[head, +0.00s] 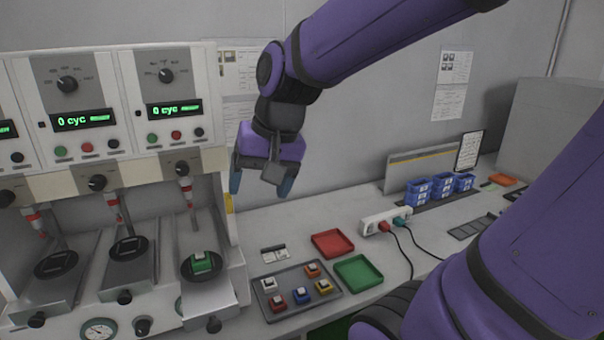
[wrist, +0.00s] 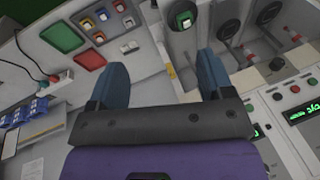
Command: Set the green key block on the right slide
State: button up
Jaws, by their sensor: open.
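The green key block (head: 202,262), with a pale top, sits on the dark round pad of the right slide (head: 208,298), under the rightmost test plunger. It also shows in the wrist view (wrist: 184,20) on that slide (wrist: 182,46). My gripper (head: 262,186) is open and empty, raised in the air above the bench, to the right of the test machine and well clear of the block. In the wrist view its two blue fingers (wrist: 162,82) are spread wide with nothing between them.
A grey tray (head: 330,299) holds several coloured key blocks. A red tray (head: 333,243) and a green tray (head: 358,273) lie beside it. A power strip (head: 385,221) with cables and blue bins (head: 441,187) stand further right. The test machine (head: 100,100) fills the left.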

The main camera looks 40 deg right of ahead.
jog(key=s+d+r+n+t+h, duration=0.1)
jog(key=s+d+r+n+t, duration=0.1)
jog(key=s+n, duration=0.3)
jog(key=s+r, duration=0.1)
jog(key=s, duration=0.1)
jog(key=shift+s+r+h, duration=0.15)
jog(key=shift+s+h, duration=0.25)
jog(key=shift+d, duration=0.1)
dwell(0.6)
